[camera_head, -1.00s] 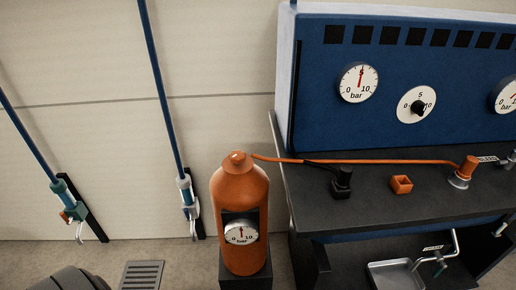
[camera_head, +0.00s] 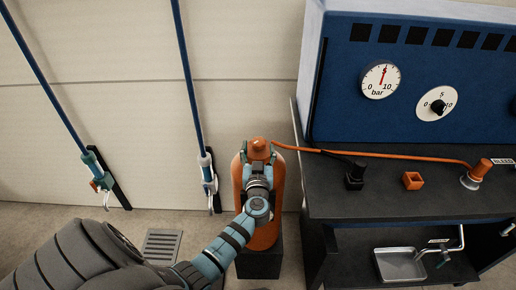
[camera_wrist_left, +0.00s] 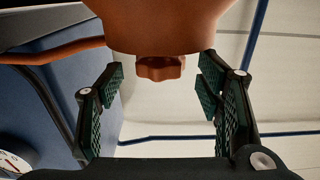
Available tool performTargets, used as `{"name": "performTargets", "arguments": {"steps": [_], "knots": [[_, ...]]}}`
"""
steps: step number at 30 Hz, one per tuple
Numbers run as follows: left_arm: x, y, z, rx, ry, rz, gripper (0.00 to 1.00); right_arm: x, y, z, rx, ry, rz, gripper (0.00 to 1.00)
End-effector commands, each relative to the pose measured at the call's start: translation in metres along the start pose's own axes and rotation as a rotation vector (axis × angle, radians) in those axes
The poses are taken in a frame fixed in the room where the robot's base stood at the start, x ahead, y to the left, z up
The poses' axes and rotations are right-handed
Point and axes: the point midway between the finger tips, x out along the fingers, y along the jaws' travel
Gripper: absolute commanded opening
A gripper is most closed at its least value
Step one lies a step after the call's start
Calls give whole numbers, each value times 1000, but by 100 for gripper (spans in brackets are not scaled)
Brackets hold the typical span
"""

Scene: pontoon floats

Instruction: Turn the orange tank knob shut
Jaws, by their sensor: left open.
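The orange tank (camera_head: 278,188) stands upright on a dark block left of the bench, its front partly hidden by my left arm. Its orange knob (camera_wrist_left: 160,68) shows lobed and upside down in the wrist view, at the tank's top end. In the head view the knob (camera_head: 258,144) is at the tank's top, just beyond my gripper. My left gripper (camera_head: 258,166) is open in front of the upper tank. In the wrist view the fingers of the gripper (camera_wrist_left: 162,84) stand either side of the knob, with gaps on both sides. My right gripper is not in view.
An orange hose (camera_head: 370,155) runs from the tank top across the dark bench (camera_head: 420,200). A blue gauge panel (camera_head: 340,100) stands on the bench. Two blue poles (camera_head: 188,85) lean along the wall. A grate (camera_head: 162,245) lies on the floor.

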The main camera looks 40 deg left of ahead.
Motion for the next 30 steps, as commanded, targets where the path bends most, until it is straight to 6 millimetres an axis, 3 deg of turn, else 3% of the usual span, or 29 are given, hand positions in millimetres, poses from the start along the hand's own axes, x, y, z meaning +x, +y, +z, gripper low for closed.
{"name": "performTargets", "arguments": {"steps": [6, 14, 23, 30], "knots": [[23, 0, 1, 0, 0, 0, 60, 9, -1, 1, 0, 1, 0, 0], [25, 0, 0, 0, 0, 1, 60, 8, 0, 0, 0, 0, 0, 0], [25, 0, 0, 0, 0, 1, 14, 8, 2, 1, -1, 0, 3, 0], [25, 0, -1, 2, 2, 15, 13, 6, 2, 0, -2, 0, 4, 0]]}}
